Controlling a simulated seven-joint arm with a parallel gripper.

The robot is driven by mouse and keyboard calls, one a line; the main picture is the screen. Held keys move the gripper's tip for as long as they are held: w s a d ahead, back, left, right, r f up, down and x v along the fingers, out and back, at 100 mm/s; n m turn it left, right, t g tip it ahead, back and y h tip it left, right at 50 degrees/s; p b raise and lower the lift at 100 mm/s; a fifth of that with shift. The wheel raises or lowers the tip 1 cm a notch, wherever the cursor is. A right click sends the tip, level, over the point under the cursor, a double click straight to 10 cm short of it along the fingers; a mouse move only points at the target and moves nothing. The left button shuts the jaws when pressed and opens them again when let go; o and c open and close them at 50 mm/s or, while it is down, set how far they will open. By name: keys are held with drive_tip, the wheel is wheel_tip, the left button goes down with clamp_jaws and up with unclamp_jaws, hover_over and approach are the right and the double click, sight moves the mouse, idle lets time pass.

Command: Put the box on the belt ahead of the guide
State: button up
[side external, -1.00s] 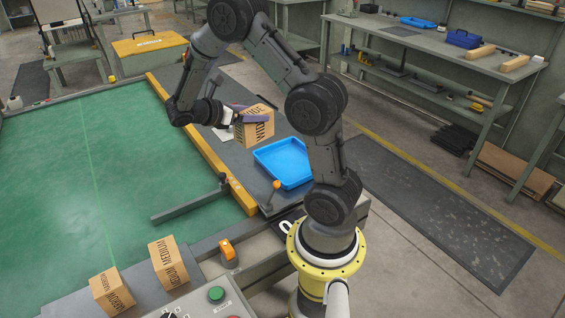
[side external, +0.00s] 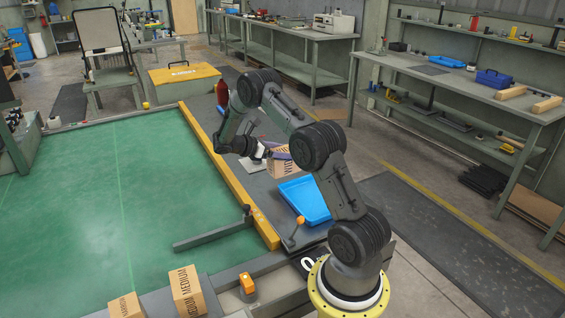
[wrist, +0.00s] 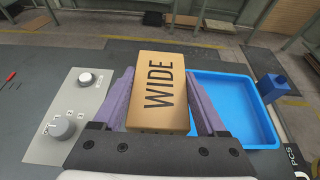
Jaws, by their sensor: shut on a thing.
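A cardboard box marked WIDE (wrist: 158,92) fills the middle of the wrist view. It also shows in the side view (side external: 284,165), above or on the grey side table beyond the blue tray. My gripper (side external: 278,157) is shut on it, with a purple finger along each side. I cannot tell whether the box touches the table. The green belt (side external: 100,205) lies left of the yellow rail, apart from the box. The guide (side external: 212,234), a grey bar, reaches out over the belt's near right part.
The blue tray (side external: 306,202) stands close to the box. An orange-knobbed lever (side external: 299,221) is near the guide. The yellow rail (side external: 225,175) edges the belt. Boxes marked MEDIUM (side external: 187,290) and another (side external: 126,306) stand at the near edge.

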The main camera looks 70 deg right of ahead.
drive_tip(key=shift+w+d+f, duration=0.25)
drive_tip(key=shift+d+f, duration=0.1)
drive_tip(key=shift+f, duration=0.2)
drive_tip(key=shift+w+d+f, duration=0.2)
drive_tip(key=shift+d+f, duration=0.15)
drive_tip(key=shift+f, duration=1.55)
drive_tip(key=shift+f, duration=0.15)
drive_tip(key=o, duration=1.5)
